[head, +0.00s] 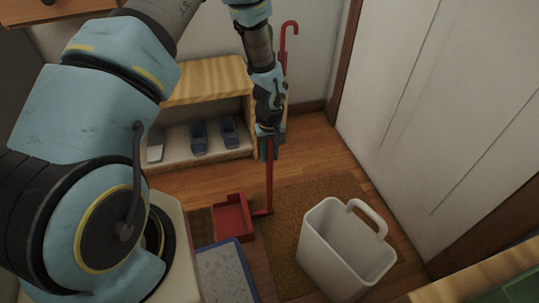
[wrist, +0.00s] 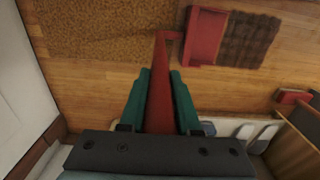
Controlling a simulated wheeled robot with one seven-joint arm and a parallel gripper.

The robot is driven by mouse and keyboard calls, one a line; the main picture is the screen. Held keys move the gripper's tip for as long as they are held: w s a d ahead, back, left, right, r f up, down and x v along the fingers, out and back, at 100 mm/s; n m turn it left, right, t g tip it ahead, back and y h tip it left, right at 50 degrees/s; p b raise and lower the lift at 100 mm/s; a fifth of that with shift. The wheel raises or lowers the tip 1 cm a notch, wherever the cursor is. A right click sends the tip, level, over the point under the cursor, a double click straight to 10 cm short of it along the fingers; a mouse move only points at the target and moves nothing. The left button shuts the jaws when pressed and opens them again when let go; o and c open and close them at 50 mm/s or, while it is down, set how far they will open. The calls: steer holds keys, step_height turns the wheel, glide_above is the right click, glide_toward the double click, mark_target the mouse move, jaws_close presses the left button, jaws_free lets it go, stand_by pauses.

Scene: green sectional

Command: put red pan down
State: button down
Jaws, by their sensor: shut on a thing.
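The red pan (head: 233,217) is a long-handled dustpan, low over the floor at the middle of the head view. It also shows at the top of the wrist view (wrist: 204,38). Its red upright handle (head: 269,188) rises into my gripper (head: 268,150), and a red hooked end (head: 289,30) shows above it. In the wrist view my gripper (wrist: 160,76) has its green fingers closed on both sides of the handle. I cannot tell whether the pan touches the floor. The handle's middle is hidden by the gripper.
A white bin (head: 345,255) with a handle stands right of the pan on a brown mat (head: 290,210). A low wooden shelf (head: 205,80) with blue shoes (head: 198,138) is behind. A grey-topped blue-edged box (head: 225,272) is in front. A white door (head: 440,110) closes the right.

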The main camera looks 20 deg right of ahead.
steer(key=c, duration=0.6)
jaws_free()
steer(key=shift+f, duration=0.1)
step_height(320, 180, up, 12)
steer(key=shift+r+p, duration=0.2)
steer(key=shift+p, duration=0.85)
steer(key=w+a+r, duration=0.3)
steer(key=a+r, duration=0.9)
steer(key=a, duration=0.5)
steer(key=shift+t, duration=0.8)
steer(key=s+a+r, duration=0.2)
steer(key=a, duration=0.2)
steer(key=s+a+r, duration=0.2)
steer(key=a, duration=0.2)
steer(key=s+a+r, duration=0.3)
steer(key=a, duration=0.2)
steer(key=shift+a+r, duration=0.1)
